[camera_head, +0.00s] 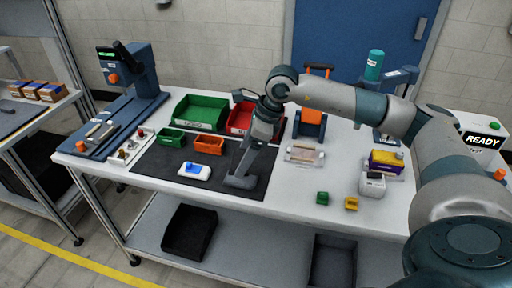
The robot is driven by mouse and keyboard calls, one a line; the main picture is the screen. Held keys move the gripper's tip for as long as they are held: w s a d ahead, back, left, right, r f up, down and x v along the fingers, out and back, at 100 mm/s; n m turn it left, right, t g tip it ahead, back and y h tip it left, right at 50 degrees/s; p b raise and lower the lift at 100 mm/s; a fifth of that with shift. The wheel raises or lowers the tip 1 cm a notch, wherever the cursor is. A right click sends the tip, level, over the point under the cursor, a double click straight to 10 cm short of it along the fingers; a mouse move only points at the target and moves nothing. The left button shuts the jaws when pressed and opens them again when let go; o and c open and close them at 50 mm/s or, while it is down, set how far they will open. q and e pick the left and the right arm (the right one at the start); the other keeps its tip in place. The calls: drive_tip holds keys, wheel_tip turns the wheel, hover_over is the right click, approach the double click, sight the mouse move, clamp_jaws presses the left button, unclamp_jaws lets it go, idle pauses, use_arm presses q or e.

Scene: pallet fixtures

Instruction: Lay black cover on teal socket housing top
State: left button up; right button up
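My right gripper (240,180) reaches down onto the dark work mat (150,165) from the right. Its fingers are grey and small against the mat, so I cannot tell if they are open or shut, or if they hold anything. A white block with a blue part on top (195,170) lies on the mat to the left of the gripper, apart from it. The blue part may be the socket housing, but its shade and shape are too small to be sure. I cannot pick out the black cover. My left gripper is not in view.
A large green bin (202,105), a small green bin (171,137), an orange bin (209,144) and a partly hidden red bin (238,119) stand behind. A clear-topped tray (303,154), a green block (322,198) and a yellow block (351,203) lie right. A blue press (140,75) stands left.

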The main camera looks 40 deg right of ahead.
drive_tip(key=s+a+r+n+g+h, duration=0.1)
drive_tip(key=a+n, duration=0.5)
drive_tip(key=n, duration=0.7)
drive_tip(key=s+a+r+n+g+h, duration=0.2)
drive_tip(key=s+a+n+g, duration=0.4)
drive_tip(key=n, duration=0.6)
drive_tip(key=shift+s+a+r+n+h, duration=0.3)
drive_tip(key=shift+r+n, duration=0.1)
drive_tip(key=shift+r, duration=0.3)
